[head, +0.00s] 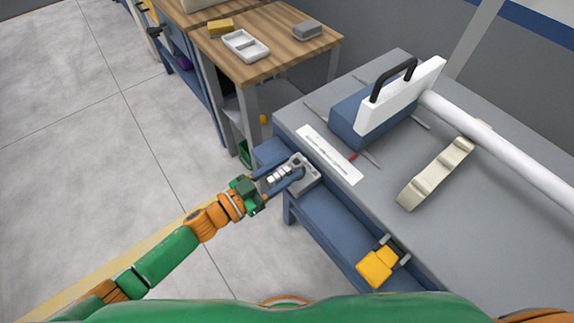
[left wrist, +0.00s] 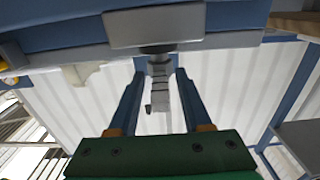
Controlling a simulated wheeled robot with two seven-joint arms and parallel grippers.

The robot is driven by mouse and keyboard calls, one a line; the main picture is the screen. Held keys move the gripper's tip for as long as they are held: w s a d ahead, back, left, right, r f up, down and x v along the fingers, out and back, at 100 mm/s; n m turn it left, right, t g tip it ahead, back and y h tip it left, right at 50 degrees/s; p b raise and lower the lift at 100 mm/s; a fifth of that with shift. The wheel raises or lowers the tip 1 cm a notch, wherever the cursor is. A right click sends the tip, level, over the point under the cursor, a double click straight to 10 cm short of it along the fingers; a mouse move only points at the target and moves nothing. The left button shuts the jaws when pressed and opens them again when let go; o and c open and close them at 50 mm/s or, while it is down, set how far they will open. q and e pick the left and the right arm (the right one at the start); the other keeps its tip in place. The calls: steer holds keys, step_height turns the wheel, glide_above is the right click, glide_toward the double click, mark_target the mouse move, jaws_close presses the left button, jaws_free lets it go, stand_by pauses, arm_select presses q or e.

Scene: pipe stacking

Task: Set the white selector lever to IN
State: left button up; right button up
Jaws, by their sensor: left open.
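The white selector lever (head: 279,175) is a short, ribbed pale piece at the left end of the bench, reaching out from a grey block (head: 308,181). In the left wrist view the lever (left wrist: 160,88) extends from the underside of the grey block (left wrist: 153,27). My left gripper (head: 293,168) is open, with its blue fingers around the lever, one on each side. In the left wrist view the left gripper (left wrist: 154,80) shows gaps between the fingers and the lever. No IN marking is legible. My right gripper is not in view.
The grey bench top (head: 440,235) carries a blue block with a white plate and black handle (head: 394,80), a white pipe (head: 505,155), a cream notched holder (head: 437,172) and a white strip (head: 330,154). A yellow piece (head: 377,267) sits at the blue front. Floor at left is clear.

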arm_select(q)
steer(key=shift+w+d, duration=0.25)
steer(key=shift+d, duration=0.05)
jaws_close()
steer(key=shift+f, duration=0.1)
stand_by(1.1)
